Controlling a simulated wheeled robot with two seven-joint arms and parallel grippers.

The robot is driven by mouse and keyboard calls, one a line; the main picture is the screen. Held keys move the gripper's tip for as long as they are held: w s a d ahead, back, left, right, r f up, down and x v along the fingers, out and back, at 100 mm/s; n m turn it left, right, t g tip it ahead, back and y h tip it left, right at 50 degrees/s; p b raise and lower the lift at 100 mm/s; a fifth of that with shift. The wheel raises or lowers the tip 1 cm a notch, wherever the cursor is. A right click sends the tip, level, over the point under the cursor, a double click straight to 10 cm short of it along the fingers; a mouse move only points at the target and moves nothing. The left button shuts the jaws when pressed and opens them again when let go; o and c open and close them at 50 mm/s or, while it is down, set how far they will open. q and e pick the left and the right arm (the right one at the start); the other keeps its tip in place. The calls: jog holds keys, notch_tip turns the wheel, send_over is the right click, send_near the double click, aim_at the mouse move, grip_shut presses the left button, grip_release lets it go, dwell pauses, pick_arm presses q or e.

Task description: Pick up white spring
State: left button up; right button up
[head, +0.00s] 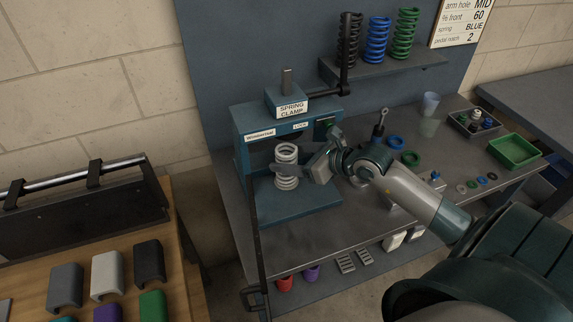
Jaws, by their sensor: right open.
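The white spring (287,154) stands upright inside the blue spring clamp (327,196), on its lower plate and under its top block. My right gripper (298,171) comes in from the right at the height of the spring's middle. It is open, and its fingers reach to the spring. Part of a finger seems to cross the front of the coils. I cannot tell whether the fingers touch the spring. My left gripper is not in view.
A shelf (385,68) behind the clamp holds black, blue (377,40) and green (404,33) springs. A wooden table (190,285) with coloured covers stands left.

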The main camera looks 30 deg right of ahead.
jog(key=shift+w+a+p, duration=0.15)
jog(key=shift+w+p, duration=0.2)
jog(key=p+x, duration=0.2)
jog(key=x, duration=0.2)
jog(key=shift+w+a+f, duration=0.1)
jog(key=shift+w+f, duration=0.05)
jog(key=shift+c, duration=0.4)
jog(key=c, duration=1.3)
